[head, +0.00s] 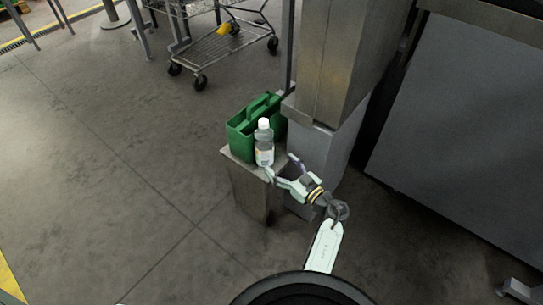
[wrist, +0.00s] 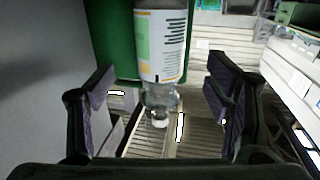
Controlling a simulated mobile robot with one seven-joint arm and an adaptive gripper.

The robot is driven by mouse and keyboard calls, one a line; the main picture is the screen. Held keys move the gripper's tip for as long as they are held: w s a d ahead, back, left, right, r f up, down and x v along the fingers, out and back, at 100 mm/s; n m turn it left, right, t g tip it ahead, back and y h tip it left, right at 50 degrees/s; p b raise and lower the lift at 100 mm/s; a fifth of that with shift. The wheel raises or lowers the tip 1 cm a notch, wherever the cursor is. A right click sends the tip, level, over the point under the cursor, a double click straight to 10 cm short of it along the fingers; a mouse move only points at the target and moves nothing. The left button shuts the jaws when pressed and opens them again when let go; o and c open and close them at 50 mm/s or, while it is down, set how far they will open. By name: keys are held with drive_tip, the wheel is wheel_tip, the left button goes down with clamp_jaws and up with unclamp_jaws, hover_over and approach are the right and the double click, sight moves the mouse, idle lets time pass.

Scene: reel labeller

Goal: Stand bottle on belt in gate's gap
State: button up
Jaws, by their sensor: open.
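The bottle (head: 264,146) is clear with a white cap and a pale label. It stands upright on a small grey stand (head: 240,166), in front of a green caddy (head: 241,139). My gripper (head: 281,166) is open beside the bottle's lower right side. In the wrist view the bottle (wrist: 161,45) shows cap downward in the picture, between the spread fingers (wrist: 160,82) with room on both sides. I cannot tell from these views whether the fingers touch it. I cannot make out the belt or the gate's gap.
A grey column (head: 318,145) stands close to the right of the stand and my gripper. A large grey cabinet (head: 465,115) is farther right. A wire cart (head: 218,45) stands at the back. The floor to the left is clear.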

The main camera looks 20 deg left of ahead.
drive_tip(key=shift+v, duration=1.75)
